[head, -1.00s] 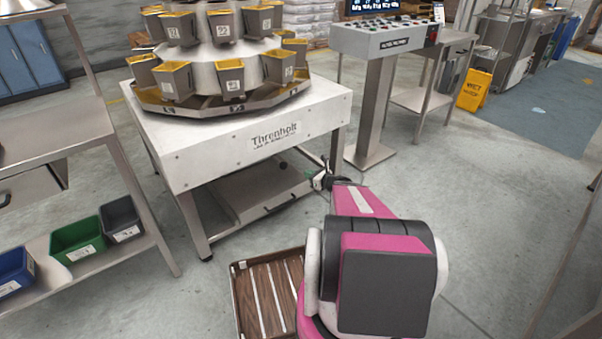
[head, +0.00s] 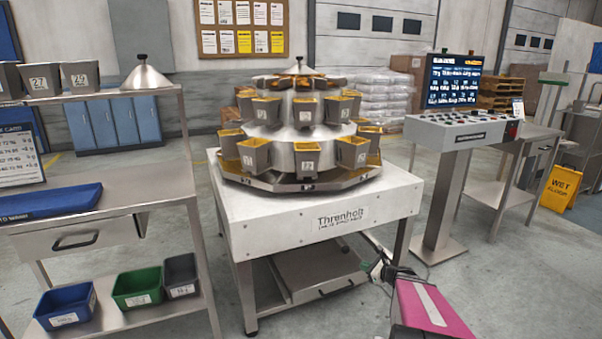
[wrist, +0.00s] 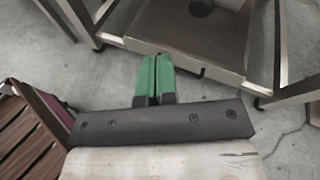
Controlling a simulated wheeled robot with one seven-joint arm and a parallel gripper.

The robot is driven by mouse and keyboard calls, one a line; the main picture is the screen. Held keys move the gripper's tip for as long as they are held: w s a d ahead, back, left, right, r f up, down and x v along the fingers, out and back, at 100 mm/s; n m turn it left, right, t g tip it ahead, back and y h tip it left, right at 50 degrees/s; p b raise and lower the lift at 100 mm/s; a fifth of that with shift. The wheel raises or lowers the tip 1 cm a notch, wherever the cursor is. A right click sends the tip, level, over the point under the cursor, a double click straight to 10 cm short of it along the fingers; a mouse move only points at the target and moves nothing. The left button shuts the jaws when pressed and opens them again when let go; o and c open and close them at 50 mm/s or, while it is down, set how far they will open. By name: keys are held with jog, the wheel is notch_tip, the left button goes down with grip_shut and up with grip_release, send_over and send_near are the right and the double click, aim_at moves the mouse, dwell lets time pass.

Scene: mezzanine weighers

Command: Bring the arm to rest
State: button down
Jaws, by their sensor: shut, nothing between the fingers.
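My gripper (wrist: 155,78) shows in the wrist view with its two green fingers together and nothing between them. In the head view my gripper (head: 377,268) is small, at the end of my pink arm at the lower right. It is in front of the lower right part of the Threnholt weigher (head: 335,222), near its lower shelf. It points toward that shelf (wrist: 195,40) in the wrist view. I cannot tell from these views how far the fingertips are from the shelf.
A control console (head: 452,140) stands right of the weigher. A steel bench (head: 120,190) with blue, green and grey bins stands at left. A slatted wooden tray (wrist: 22,140) is at the wrist view's lower left. A yellow wet-floor sign (head: 560,188) is far right. Open floor lies between.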

jog(key=s+a+r+n+g, duration=0.2)
jog(key=s+a+n+g, duration=0.25)
jog(key=a+n, duration=0.4)
jog(key=s+a+r+n+g+h, duration=0.1)
jog(key=s+r+n+g+h, duration=0.1)
jog(key=n, duration=0.6)
jog(key=s+a+r+n+g+h, duration=0.2)
jog(key=s+r+n+g+h, duration=0.1)
jog(key=s+n+h, duration=0.4)
jog(key=shift+s+n+g, duration=0.45)
jog(key=shift+n+g, duration=0.3)
jog(key=shift+n, duration=0.2)
